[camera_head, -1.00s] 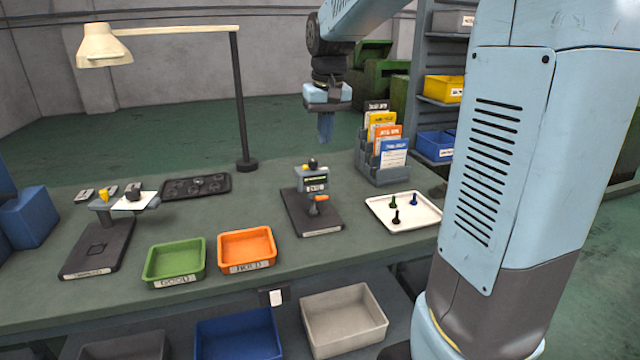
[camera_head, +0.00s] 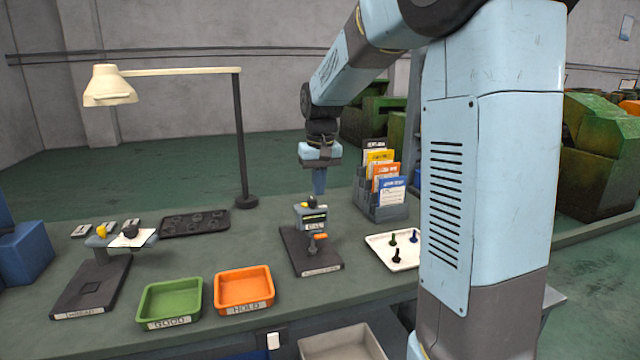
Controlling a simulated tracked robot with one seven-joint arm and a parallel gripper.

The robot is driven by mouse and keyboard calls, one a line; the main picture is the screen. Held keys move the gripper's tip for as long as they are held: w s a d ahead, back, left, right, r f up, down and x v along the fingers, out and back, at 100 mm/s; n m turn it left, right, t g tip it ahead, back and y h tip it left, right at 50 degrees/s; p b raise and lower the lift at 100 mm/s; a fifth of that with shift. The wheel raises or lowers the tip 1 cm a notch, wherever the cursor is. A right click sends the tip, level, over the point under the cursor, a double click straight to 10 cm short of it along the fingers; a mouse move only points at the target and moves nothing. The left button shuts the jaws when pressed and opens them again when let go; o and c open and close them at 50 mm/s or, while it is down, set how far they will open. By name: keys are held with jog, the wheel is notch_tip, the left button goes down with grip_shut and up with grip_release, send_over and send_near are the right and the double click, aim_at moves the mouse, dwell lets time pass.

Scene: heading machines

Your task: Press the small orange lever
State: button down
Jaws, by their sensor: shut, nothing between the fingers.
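The small orange lever (camera_head: 320,237) sticks out from the front right of a small grey device with a display (camera_head: 311,217). The device stands on a dark base plate (camera_head: 305,258) on the green workbench. My gripper (camera_head: 319,192) points straight down with its blue fingers together and empty. In the picture its tips are just above the top of the device, over a dark knob (camera_head: 309,202). The lever is in full view below the fingertips. I cannot tell how far the tips are from the device in depth.
A green GOOD tray (camera_head: 171,302) and an orange HOLD tray (camera_head: 244,290) stand left of the device. A white tray (camera_head: 392,262) with small pegs and a card rack (camera_head: 382,207) are right. A lamp (camera_head: 243,140) rises behind. Bare bench (camera_head: 215,254) lies left of the base plate.

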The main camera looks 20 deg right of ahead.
aim_at(320, 221)
notch_tip(320, 221, down, 8)
jog(key=shift+s+f, duration=0.15)
jog(key=shift+f, duration=0.05)
jog(key=shift+s+f, duration=0.35)
jog(key=shift+f, duration=0.5)
